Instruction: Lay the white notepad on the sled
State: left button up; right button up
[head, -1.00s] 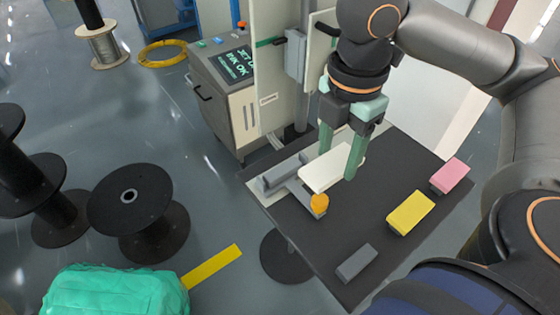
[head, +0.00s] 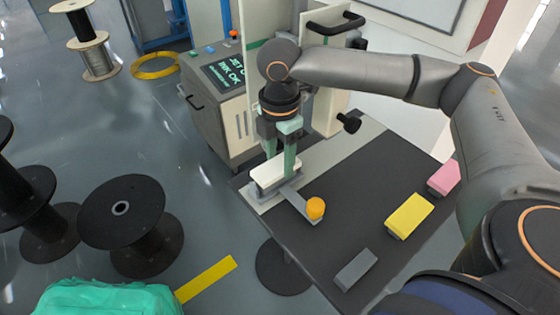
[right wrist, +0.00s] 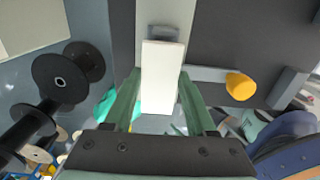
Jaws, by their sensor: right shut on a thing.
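The white notepad (head: 274,174) is between the fingers of my right gripper (head: 281,166), which is shut on it. In the head view it lies level over the grey sled (head: 268,191) at the left back edge of the table. Whether it touches the sled or hangs just above is hard to tell. In the right wrist view the notepad (right wrist: 162,78) lies lengthwise between the two green fingers, with a grey end piece (right wrist: 165,32) showing beyond it. The sled's underside is mostly hidden. My left gripper is not in view.
A grey bar with an orange knob (head: 315,208) reaches out beside the sled. Yellow (head: 409,215), pink (head: 444,178) and grey (head: 356,269) blocks lie on the dark table (head: 345,200). A machine with a screen (head: 223,75) stands behind. Black spools stand on the floor at left.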

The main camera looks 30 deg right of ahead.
jog(key=shift+f, duration=0.35)
jog(key=o, duration=0.9)
jog(key=shift+f, duration=0.1)
jog(key=o, duration=0.4)
jog(key=shift+o, duration=0.2)
